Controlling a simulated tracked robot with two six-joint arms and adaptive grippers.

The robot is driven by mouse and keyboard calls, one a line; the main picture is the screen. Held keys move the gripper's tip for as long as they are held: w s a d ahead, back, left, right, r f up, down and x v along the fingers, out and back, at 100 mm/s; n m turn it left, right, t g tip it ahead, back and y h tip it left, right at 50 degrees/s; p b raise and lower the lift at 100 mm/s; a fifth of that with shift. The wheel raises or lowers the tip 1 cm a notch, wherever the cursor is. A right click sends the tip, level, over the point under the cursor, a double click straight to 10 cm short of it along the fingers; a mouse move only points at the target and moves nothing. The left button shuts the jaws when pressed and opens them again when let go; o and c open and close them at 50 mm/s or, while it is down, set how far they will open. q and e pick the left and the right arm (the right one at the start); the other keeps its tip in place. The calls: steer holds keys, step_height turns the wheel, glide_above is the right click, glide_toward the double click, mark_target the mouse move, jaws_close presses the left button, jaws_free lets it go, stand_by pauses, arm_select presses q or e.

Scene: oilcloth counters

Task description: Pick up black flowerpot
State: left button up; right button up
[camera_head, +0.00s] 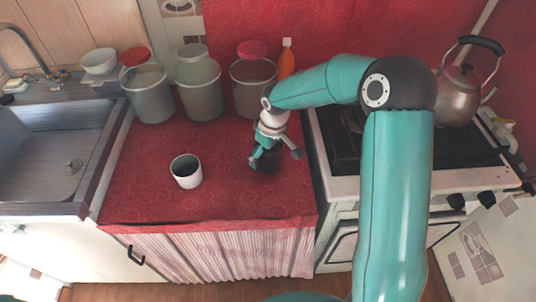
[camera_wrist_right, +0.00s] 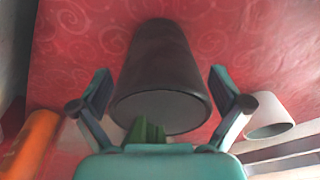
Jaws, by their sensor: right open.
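The black flowerpot (camera_head: 264,162) stands on the red oilcloth counter, partly hidden by my right gripper in the head view. In the right wrist view the flowerpot (camera_wrist_right: 157,65) is a dark tapered shape with its wide round end facing the camera. My right gripper (camera_head: 276,157) is over it with spread fingers. In the right wrist view the open gripper (camera_wrist_right: 161,90) has one finger on either side of the pot, with visible gaps between fingers and pot. My left gripper is not in view.
A white pot (camera_head: 188,178) stands left of the gripper. Several lidded jars (camera_head: 199,92) and an orange bottle (camera_head: 286,62) line the back. A stove with a kettle (camera_head: 457,96) is right, a sink (camera_head: 45,150) left. The counter's front (camera_head: 240,200) is clear.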

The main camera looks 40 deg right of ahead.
steer(key=c, duration=1.2)
steer(key=shift+c, duration=0.8)
steer(key=shift+r, duration=0.2)
